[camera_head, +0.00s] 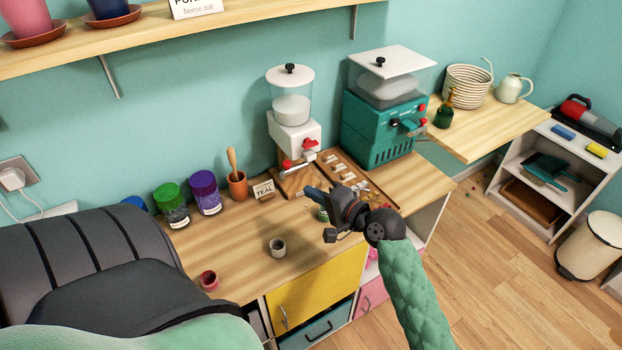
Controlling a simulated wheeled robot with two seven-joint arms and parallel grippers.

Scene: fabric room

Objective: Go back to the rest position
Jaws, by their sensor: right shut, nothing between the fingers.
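My right gripper (318,193) shows in the head view, above the right half of the wooden counter (235,250). Its arm, in a green quilted sleeve, comes in from the bottom right. The gripper is shut and empty. It points left, in front of a brown wooden tray (379,202) with small pieces on it. A small green-edged thing just under the fingertips is partly hidden. My left gripper is not in view.
A white dispenser (294,135) and a teal machine (380,130) stand behind. Jars (205,193) are at the left. Above is a shelf (150,45); floor (480,270) is free at the right.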

